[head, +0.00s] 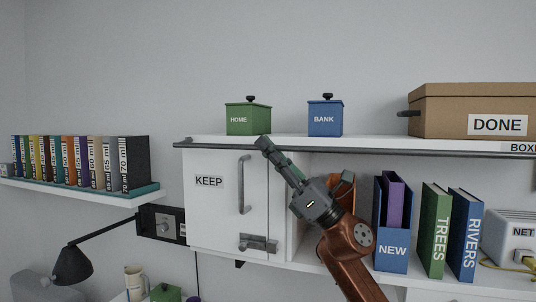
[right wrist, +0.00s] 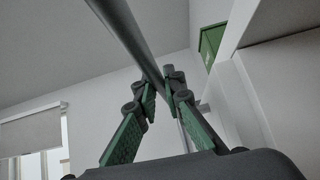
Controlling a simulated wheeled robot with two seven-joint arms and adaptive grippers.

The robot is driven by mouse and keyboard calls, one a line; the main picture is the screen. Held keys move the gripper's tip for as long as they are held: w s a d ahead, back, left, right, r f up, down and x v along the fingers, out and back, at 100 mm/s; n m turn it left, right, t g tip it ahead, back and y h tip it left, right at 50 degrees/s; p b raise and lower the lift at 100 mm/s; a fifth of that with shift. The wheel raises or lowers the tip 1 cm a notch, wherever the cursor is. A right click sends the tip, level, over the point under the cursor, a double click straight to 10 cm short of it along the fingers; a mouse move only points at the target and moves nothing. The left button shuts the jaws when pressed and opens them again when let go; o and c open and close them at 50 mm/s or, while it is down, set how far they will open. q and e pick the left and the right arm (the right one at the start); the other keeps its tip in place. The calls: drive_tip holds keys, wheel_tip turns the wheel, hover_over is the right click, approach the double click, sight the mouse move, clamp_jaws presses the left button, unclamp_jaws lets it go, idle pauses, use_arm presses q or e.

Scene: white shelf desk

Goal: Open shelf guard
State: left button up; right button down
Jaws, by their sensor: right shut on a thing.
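The shelf guard (head: 400,152) is a long dark grey rail along the front edge of the white upper shelf (head: 366,142). My right gripper (head: 264,143) reaches up from the lower right, with its fingers at the rail, below the green HOME box. In the right wrist view the rail (right wrist: 128,34) runs diagonally to the fingers of the gripper (right wrist: 158,92), which are shut on it. The exact contact is partly hidden by the fingers. My left gripper is not in view.
On the upper shelf stand a green HOME box (head: 248,119), a blue BANK box (head: 325,118) and a brown DONE box (head: 470,108). Below are a white KEEP cabinet (head: 208,222) with a handle (head: 244,184), a blue NEW holder (head: 392,250) and books (head: 434,230).

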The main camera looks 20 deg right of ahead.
idle(0.3)
drive_tip(key=c, duration=2)
unclamp_jaws()
drive_tip(key=shift+d+f, duration=0.1)
drive_tip(key=shift+f, duration=0.05)
drive_tip(key=v, duration=1.1)
drive_tip(key=shift+s+d+f, duration=0.15)
drive_tip(key=shift+d+f, duration=0.1)
